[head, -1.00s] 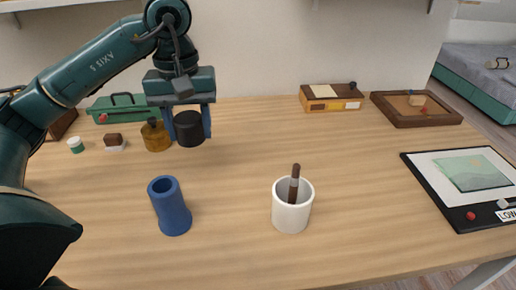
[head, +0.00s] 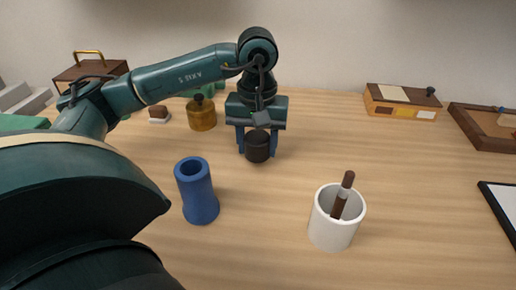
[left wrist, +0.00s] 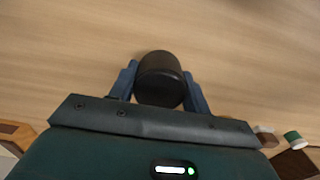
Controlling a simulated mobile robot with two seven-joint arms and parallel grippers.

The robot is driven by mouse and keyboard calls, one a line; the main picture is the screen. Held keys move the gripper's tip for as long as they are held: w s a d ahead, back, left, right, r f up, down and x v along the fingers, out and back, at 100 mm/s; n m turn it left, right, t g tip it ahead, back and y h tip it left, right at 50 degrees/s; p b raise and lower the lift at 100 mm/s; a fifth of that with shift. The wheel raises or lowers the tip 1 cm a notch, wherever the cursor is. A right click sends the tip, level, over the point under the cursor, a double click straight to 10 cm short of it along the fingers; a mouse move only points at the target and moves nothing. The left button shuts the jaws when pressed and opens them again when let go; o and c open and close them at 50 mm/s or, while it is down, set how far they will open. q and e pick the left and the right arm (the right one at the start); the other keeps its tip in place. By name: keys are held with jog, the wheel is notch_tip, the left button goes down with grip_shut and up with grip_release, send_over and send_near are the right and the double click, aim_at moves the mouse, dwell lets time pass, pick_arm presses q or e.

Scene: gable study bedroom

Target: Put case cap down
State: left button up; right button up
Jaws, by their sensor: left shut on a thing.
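The case cap (head: 257,148) is a short black cylinder. My left gripper (head: 257,143) is shut on it, with a blue finger on each side. The cap also shows between the fingers in the left wrist view (left wrist: 160,78). It is over or on the middle of the table; I cannot tell whether its underside touches the wood. A blue open-topped tube (head: 198,191), which looks like the case, stands nearer and to the left, apart from the cap. My right gripper is not in view.
A white cup (head: 334,232) with a brown stick-like thing in it stands at front right. A brass jar (head: 201,115) is behind left of the cap. A yellow-brown box (head: 402,102) and wooden tray (head: 485,127) are at back right. The wood (head: 330,140) right of the cap is clear.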

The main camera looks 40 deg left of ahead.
aim_at(257, 136)
pick_arm(q)
jog(key=shift+f, duration=0.7)
jog(key=shift+f, duration=0.15)
jog(key=o, duration=1.3)
notch_tip(257, 136, up, 12)
jog(key=p, duration=0.3)
